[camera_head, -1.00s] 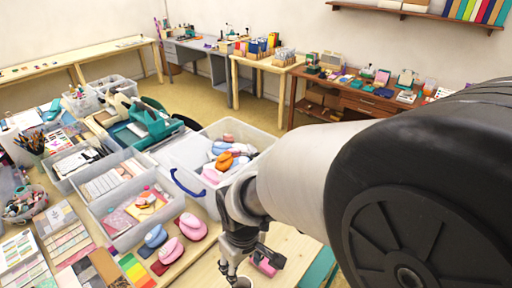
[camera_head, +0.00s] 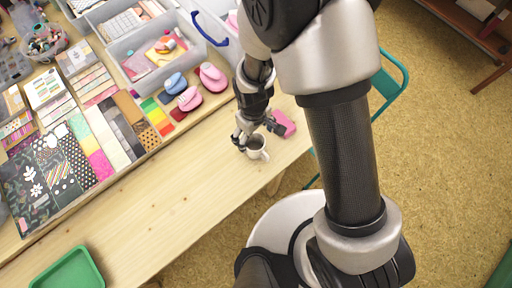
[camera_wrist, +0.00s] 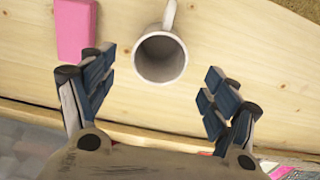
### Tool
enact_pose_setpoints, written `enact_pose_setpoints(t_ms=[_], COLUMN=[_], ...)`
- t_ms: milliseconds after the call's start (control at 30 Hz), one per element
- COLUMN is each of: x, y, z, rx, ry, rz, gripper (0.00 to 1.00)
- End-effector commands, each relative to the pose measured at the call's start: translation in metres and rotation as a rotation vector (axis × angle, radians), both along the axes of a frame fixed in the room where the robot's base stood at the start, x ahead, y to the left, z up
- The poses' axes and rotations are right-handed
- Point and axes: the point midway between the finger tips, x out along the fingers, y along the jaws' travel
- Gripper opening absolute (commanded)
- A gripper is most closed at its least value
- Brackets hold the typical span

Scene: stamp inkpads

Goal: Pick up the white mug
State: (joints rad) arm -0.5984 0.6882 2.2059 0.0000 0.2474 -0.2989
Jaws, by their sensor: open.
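The white mug (camera_head: 256,148) stands upright on the light wooden table near its right edge, its handle toward the lower right in the head view. In the wrist view the mug (camera_wrist: 160,57) shows from above, empty inside, with its handle pointing up the picture. My gripper (camera_head: 256,134) is right at the mug in the head view. In the wrist view the fingers of my gripper (camera_wrist: 157,82) are spread wide, one toward each side of the mug, with gaps on both sides. Nothing is held.
A pink block (camera_wrist: 75,30) lies left of the mug in the wrist view, close to the left finger; in the head view the pink block (camera_head: 284,123) is just beyond the mug. Pink and blue punches (camera_head: 190,98) and paper sheets (camera_head: 85,150) lie further left. The table's front is clear around a green tray (camera_head: 70,272).

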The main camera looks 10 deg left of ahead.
Motion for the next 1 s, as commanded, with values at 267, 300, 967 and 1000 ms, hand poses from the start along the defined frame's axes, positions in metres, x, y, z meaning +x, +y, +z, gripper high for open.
enact_pose_setpoints(t_ms=[267, 300, 967, 1000], x=[-0.001, -0.002, -0.005, -0.005], y=[-0.002, -0.003, -0.007, -0.007], z=[-0.017, -0.022, -0.061, -0.061], rx=[-0.001, -0.001, 0.0, 0.0], ry=[0.001, 0.001, 0.0, 0.0], rz=[-0.001, -0.001, 0.0, 0.0], gripper=[0.8, 0.8, 0.71, 0.68])
